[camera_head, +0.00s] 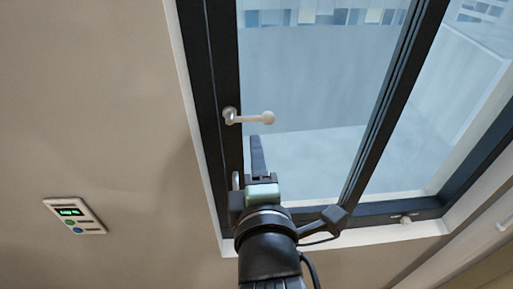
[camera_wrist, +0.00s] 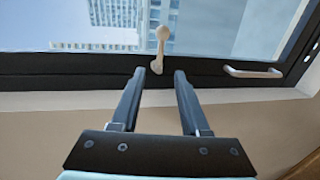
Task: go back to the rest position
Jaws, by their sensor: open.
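My gripper (camera_head: 256,145) is raised in front of the window in the head view, just below a pale window handle (camera_head: 250,117) with a round knob. In the wrist view my gripper (camera_wrist: 159,76) has its two dark fingers apart with nothing held between them. The same handle (camera_wrist: 161,44) shows just beyond the fingertips, its base lined up between them. It looks apart from the fingers, but the exact gap is hard to tell. In the head view the handle's arm points right from its mount on the dark frame.
The dark window frame (camera_head: 212,95) and its pane lie close ahead. A pale bar handle (camera_wrist: 253,72) sits on the frame to the right in the wrist view. A wall panel (camera_head: 75,216) with a green display is at the lower left. The wall between is bare.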

